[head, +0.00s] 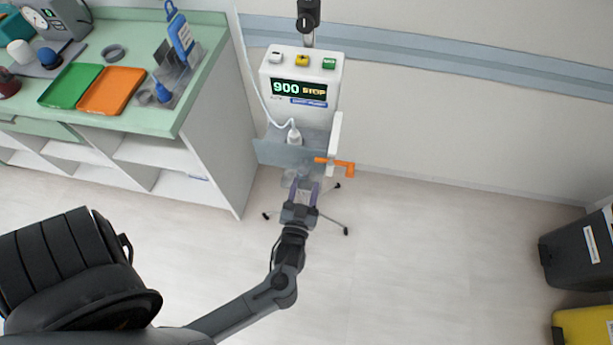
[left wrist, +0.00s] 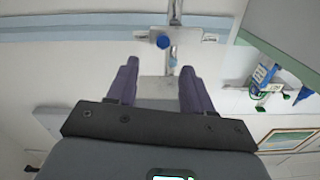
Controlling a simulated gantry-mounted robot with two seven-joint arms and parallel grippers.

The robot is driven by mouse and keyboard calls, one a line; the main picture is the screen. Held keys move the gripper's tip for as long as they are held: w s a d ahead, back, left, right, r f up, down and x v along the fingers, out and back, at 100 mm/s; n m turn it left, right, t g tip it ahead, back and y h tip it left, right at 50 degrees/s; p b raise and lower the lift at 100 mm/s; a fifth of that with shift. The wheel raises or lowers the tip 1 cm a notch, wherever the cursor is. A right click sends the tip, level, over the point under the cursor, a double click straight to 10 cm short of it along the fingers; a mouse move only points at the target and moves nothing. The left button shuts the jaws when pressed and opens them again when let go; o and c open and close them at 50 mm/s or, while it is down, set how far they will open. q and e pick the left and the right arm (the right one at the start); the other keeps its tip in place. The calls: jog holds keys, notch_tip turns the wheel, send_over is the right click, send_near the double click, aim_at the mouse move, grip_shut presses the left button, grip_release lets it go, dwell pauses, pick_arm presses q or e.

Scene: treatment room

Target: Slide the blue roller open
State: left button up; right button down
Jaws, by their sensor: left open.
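A round blue part (left wrist: 163,41), which looks like the blue roller, shows in the left wrist view on a pale crosspiece, just beyond and between my fingertips. I cannot make it out in the head view. My left gripper (head: 307,184) has purple fingers and reaches up to the lower part of the pump stand. In the left wrist view the fingers (left wrist: 157,75) are spread, with a grey flat part between or behind them. The blue part is not between the fingers. My right gripper is not in view.
The white pump (head: 300,80) reads "900 STOP"; a white tube runs to a connector (head: 294,134) below it. An orange lever (head: 338,166) juts out right. A green counter (head: 120,108) with trays stands left. Dark (head: 577,250) and yellow (head: 585,326) bins stand far right.

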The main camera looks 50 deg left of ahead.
pick_arm(q)
jog(key=shift+s+d, duration=0.2)
jog(key=shift+s, duration=0.05)
jog(key=shift+s, duration=0.1)
notch_tip(320, 180, up, 6)
jog(key=d+m+g+h+p, duration=0.1)
jog(key=d+m+h+p, duration=0.1)
jog(key=m+h, duration=0.5)
jog(key=s+d+f+g+h, duration=0.2)
jog(key=s+d+g+h, duration=0.25)
jog(key=s+g, duration=0.55)
notch_tip(320, 180, up, 38)
jog(key=s+p, duration=0.1)
jog(key=p, duration=3.7)
jog(key=shift+s+d+f+m, duration=0.15)
jog(key=shift+s+m, duration=0.15)
jog(key=shift+s, duration=0.1)
